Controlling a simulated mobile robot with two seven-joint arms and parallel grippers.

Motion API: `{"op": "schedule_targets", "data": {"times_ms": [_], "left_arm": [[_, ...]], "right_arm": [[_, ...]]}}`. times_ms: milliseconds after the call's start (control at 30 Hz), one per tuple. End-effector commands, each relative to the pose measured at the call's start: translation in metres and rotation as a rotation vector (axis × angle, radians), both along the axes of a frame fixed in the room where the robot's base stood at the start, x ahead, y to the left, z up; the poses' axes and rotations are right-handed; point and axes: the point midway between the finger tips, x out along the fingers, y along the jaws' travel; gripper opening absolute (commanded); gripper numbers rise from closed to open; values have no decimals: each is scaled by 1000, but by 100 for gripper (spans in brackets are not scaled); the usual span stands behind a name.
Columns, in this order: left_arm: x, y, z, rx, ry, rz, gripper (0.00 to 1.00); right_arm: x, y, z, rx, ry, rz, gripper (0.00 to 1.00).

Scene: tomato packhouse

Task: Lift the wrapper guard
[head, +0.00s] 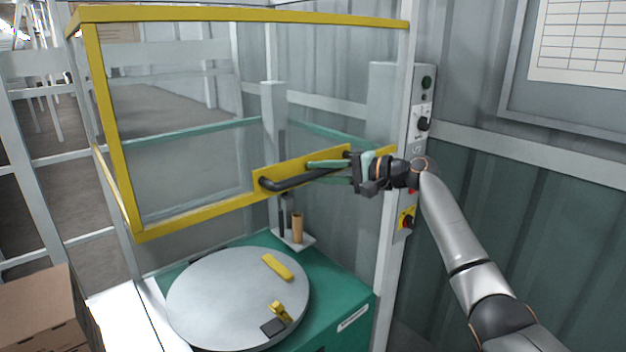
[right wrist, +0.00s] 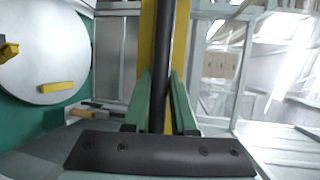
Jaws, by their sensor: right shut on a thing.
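The wrapper guard (head: 118,130) is a clear panel in a yellow frame, standing raised above the round grey turntable (head: 225,295) in the head view. A black bar handle (head: 290,182) is fixed to a yellow plate on its lower edge. My right gripper (head: 325,168) is at the right part of this handle, its green fingers shut on it. In the right wrist view the black handle (right wrist: 167,50) runs between the two green fingers (right wrist: 158,105), with the yellow frame behind it. My left gripper is not in view.
Yellow pieces (head: 277,267) lie on the turntable, which sits on a green base (head: 345,290). A grey post with a control box (head: 420,120) stands just right of the guard. Cardboard boxes (head: 40,310) are at lower left. A wall board (head: 570,70) hangs at upper right.

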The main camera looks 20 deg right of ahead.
Motion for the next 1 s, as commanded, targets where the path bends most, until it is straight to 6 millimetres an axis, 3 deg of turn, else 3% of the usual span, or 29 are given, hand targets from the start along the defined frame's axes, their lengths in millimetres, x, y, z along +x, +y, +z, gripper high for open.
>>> {"op": "schedule_targets", "data": {"times_ms": [100, 567, 600, 833, 1000], "left_arm": [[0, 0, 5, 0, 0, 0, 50], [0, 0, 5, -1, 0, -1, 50], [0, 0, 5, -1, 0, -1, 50], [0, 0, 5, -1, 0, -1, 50], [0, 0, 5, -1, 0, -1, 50]], "right_arm": [[0, -4, 10, 2, -5, -2, 0], [0, -5, 10, 1, -3, -2, 0], [0, -5, 10, 1, -3, -2, 29], [0, -5, 8, 0, -1, -1, 55], [0, -4, 8, 0, 0, 0, 55]]}}
